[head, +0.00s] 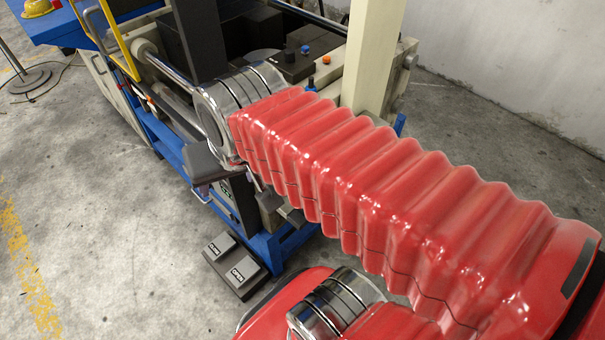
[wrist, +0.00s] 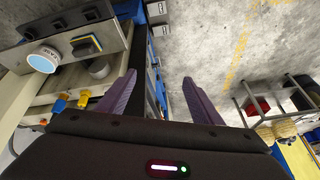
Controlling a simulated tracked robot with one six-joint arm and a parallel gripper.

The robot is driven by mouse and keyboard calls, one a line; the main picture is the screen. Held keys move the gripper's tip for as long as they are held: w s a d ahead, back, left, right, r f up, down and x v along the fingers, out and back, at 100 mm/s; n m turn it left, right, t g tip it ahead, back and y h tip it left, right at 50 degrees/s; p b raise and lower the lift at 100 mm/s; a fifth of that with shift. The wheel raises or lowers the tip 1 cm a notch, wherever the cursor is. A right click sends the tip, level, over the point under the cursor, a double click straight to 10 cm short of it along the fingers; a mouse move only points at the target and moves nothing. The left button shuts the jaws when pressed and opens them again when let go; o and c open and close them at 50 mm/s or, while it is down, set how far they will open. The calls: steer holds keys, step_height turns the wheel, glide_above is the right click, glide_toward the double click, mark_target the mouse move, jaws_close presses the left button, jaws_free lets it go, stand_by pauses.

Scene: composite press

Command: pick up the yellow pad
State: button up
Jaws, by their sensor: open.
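My gripper (wrist: 160,77) shows in the wrist view with its two purple fingers spread apart and nothing between them. In the head view its dark body (head: 205,165) hangs at the end of my red arm, beside the blue press frame. I cannot surely pick out the yellow pad. A small item with a yellow and blue edge (wrist: 87,46) lies among dark blocks on the grey panel in the upper left of the wrist view, left of and apart from the fingers; it may be the pad.
The press (head: 290,60) has a cream column (head: 375,50) and a yellow rail (head: 117,40). Foot pedals (head: 235,263) stand on the floor by its blue frame. A blue table (head: 55,27) holds a yellow object (head: 36,7). Open concrete floor lies left of the press.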

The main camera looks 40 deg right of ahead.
steer(key=o, duration=0.5)
steer(key=d+m, duration=0.1)
steer(key=m, duration=0.1)
steer(key=w+d+m, duration=0.1)
steer(key=d+m, duration=0.1)
steer(key=m, duration=0.1)
steer(key=d+m+g, duration=0.1)
steer(key=m, duration=0.2)
steer(key=shift+w+d+f, duration=0.3)
steer(key=shift+d, duration=0.1)
steer(key=d+f+m+g, duration=0.1)
steer(key=d+m, duration=0.4)
steer(key=m, duration=0.3)
steer(key=d+f+m+g, duration=0.1)
steer(key=d+m, duration=0.5)
steer(key=m, duration=0.2)
steer(key=d+f+m, duration=0.2)
steer(key=d+m, duration=0.3)
steer(key=m, duration=0.3)
steer(key=shift+s+d+g, duration=0.1)
steer(key=shift+d+g, duration=0.1)
steer(key=shift+g, duration=0.2)
steer(key=shift+w+f, duration=0.2)
steer(key=shift+f, duration=1.2)
steer(key=shift+w+f, duration=0.15)
steer(key=shift+f, duration=1.3)
steer(key=shift+w+f, duration=0.2)
steer(key=shift+f, duration=1.2)
